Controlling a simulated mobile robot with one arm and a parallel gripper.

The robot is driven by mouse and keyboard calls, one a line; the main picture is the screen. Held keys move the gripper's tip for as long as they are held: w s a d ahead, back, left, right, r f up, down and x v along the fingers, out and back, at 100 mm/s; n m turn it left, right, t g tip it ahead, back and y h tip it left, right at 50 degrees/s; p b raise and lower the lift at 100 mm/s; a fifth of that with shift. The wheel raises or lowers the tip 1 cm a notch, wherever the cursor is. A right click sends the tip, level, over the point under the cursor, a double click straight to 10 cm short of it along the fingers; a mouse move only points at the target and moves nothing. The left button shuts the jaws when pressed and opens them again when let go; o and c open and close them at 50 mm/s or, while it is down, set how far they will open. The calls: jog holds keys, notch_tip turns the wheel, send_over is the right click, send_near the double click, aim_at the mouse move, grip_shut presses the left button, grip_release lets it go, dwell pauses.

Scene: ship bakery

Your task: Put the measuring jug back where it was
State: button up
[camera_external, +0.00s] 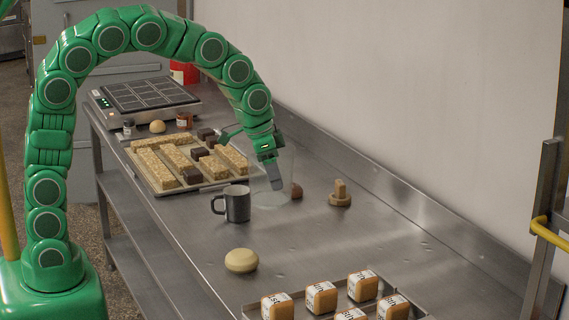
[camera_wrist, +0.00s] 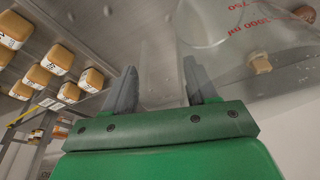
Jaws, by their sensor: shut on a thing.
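The measuring jug (camera_external: 287,163) is clear, see-through plastic and hard to make out against the steel counter. It is just behind and right of the dark grey mug. In the wrist view the jug (camera_wrist: 232,32) fills the upper right, with red scale marks on its wall. My gripper (camera_external: 272,182) points down at the jug; in the wrist view its grey fingers (camera_wrist: 162,88) are shut on a clear part of it, seemingly the handle. Whether the jug's base touches the counter I cannot tell.
On the steel counter (camera_external: 185,232) stand a dark mug (camera_external: 238,204), a pale dough ball (camera_external: 241,260), a wooden stamp-like piece (camera_external: 340,195) and a tray of bars (camera_external: 150,176). A scale (camera_external: 145,97) is at the far end; labelled loaves (camera_external: 320,297) are in front.

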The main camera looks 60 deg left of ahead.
jog(key=w+d+f+m, duration=0.1)
jog(key=w+f, duration=0.9)
jog(key=w, duration=0.2)
jog(key=shift+w+d+f+m, duration=0.25)
jog(key=shift+w+d+m, duration=0.05)
dwell(0.9)
jog(key=shift+f, duration=0.15)
jog(key=o, duration=1.4)
